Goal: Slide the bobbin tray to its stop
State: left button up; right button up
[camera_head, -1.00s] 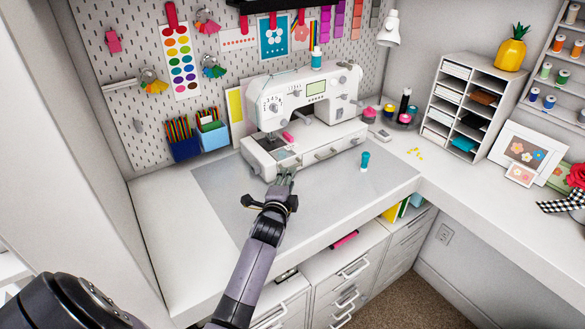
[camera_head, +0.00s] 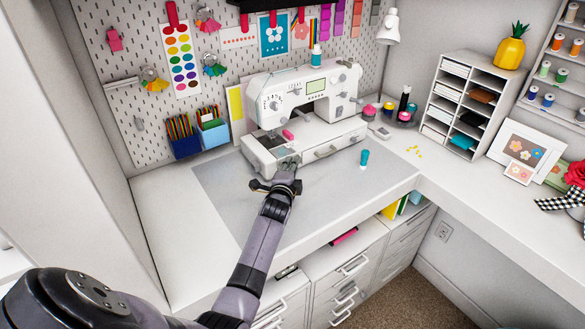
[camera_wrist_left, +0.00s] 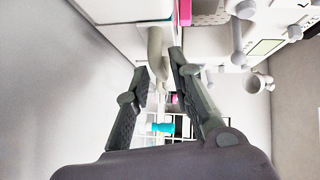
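A white sewing machine (camera_head: 305,96) stands on the grey mat. I take the bobbin tray (camera_head: 346,138) to be the drawer-like white front low in its base, with a grey bar handle (camera_head: 326,152). My left gripper (camera_head: 288,166) is at the base's front, left of this handle, and hides part of the base. In the left wrist view my gripper fingers (camera_wrist_left: 158,72) are spread apart, and a curved light grey handle (camera_wrist_left: 156,50) shows in the gap between them. I cannot tell whether they touch it. My right gripper is not in view.
A teal spool (camera_head: 364,158) stands on the grey mat (camera_head: 225,192), right of the gripper. Colourful round bobbins (camera_head: 388,110) sit on a dish right of the machine. A white shelf unit (camera_head: 470,105) stands farther right. The mat's left part is clear.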

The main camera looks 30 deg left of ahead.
pick_arm(q)
grip_shut()
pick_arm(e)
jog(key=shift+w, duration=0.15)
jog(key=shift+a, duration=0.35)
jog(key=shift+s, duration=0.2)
